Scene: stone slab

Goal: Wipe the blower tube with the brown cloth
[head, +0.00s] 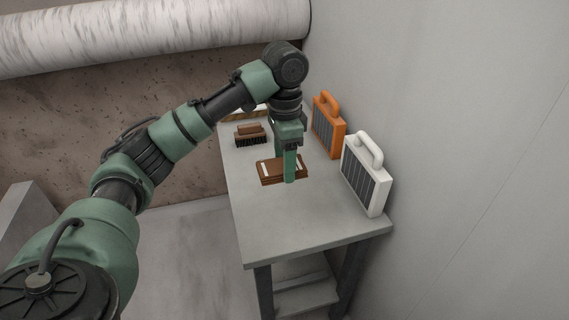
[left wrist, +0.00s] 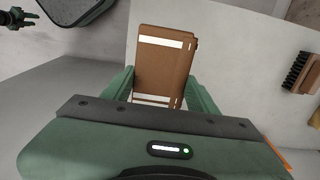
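The brown cloth (head: 268,170) is a flat folded piece with white stripes, lying on the grey table. It also shows in the left wrist view (left wrist: 162,70). My left gripper (head: 289,180) points down at the cloth. In the left wrist view its two green fingers (left wrist: 160,88) stand apart, one along each side of the cloth. Whether they press on it I cannot tell. The blower tube (head: 150,32) is a big whitish cylinder running along the wall at upper left, away from the gripper. What looks like my right gripper (left wrist: 18,17) is small at the left wrist view's corner.
A brown brush (head: 250,136) with dark bristles lies behind the cloth on the table (head: 300,215). An orange case (head: 328,125) and a white case (head: 366,175), both with handles, stand along the right wall. The table's front part is clear.

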